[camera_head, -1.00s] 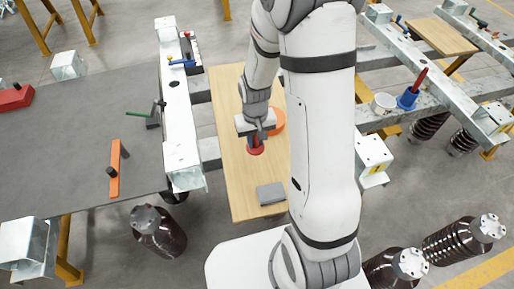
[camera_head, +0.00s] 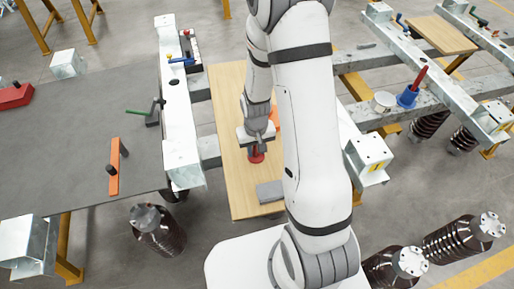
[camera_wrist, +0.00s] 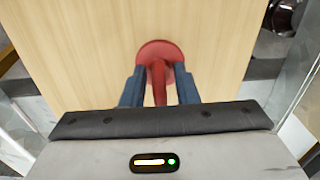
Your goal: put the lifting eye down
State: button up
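The lifting eye is red, with a round flange and a narrow upright part. In the head view the lifting eye (camera_head: 256,156) is below my gripper (camera_head: 257,146), low over the wooden board (camera_head: 233,185). In the wrist view the lifting eye (camera_wrist: 160,50) is between the two blue-grey fingers of my gripper (camera_wrist: 161,72), flange towards the board. The fingers are on either side of it and it has moved along with them, so they are shut on it. Whether the flange touches the board cannot be told.
A grey block (camera_head: 270,191) lies on the board in front of the lifting eye. An orange object (camera_head: 276,118) behind is partly hidden by my arm. A steel beam (camera_head: 181,135) runs along the board's left. Bare board surrounds the lifting eye.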

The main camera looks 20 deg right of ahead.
jog(key=o, duration=0.3)
notch_tip(320, 180, up, 13)
jog(key=s+r+t, duration=0.2)
jog(key=s+r, duration=1.2)
jog(key=shift+d+r+t, duration=0.2)
jog(key=shift+r+t, duration=0.15)
jog(key=shift+t, duration=0.05)
